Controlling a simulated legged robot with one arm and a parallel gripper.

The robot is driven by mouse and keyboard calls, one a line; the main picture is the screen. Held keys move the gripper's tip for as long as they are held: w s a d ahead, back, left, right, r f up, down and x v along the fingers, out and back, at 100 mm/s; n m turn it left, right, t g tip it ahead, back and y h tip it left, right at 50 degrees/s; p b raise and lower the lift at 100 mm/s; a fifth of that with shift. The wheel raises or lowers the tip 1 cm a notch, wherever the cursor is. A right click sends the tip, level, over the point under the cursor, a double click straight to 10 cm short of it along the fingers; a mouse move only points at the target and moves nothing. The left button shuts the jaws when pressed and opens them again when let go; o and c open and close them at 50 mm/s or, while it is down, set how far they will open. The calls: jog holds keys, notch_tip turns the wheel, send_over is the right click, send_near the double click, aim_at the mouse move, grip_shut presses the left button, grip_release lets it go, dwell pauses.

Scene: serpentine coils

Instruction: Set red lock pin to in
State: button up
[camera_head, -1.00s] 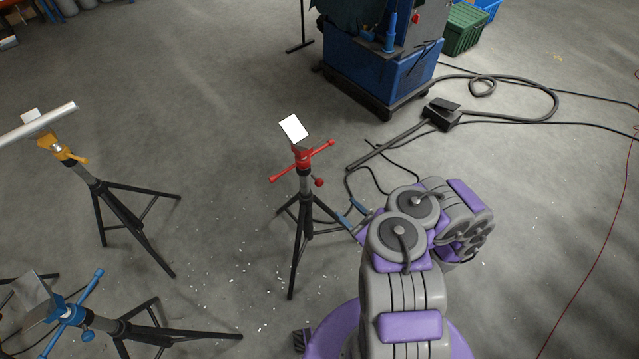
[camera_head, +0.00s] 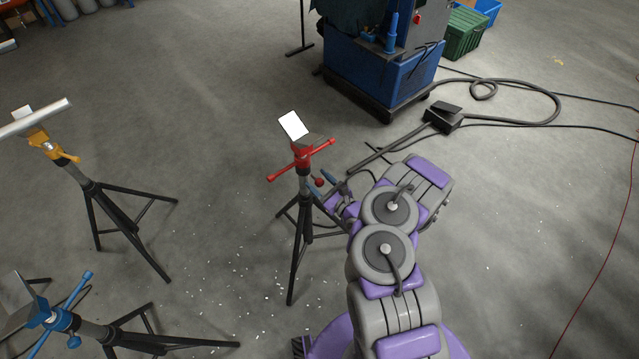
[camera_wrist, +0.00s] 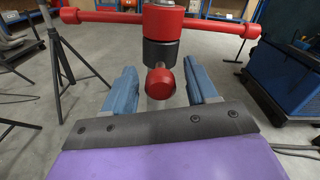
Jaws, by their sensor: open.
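The red lock pin (camera_head: 319,182) is a small round red knob on the side of the red-topped tripod stand (camera_head: 302,160). In the wrist view the pin (camera_wrist: 160,82) sits in the middle, below the stand's dark collar and red T-bar. My gripper (camera_head: 326,187) has come up on the stand's right side. In the wrist view my gripper (camera_wrist: 161,80) is open, with one blue finger left of the knob and one right of it. Gaps show between the knob and both fingers. The pin's shaft is hidden behind its knob.
A yellow stand (camera_head: 50,145) holding a pipe and a blue stand (camera_head: 70,322) are at the left. A blue machine (camera_head: 375,70) is behind, with a black foot pedal (camera_head: 443,116) and cables on the floor at the right.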

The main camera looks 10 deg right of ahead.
grip_shut()
dwell(0.5)
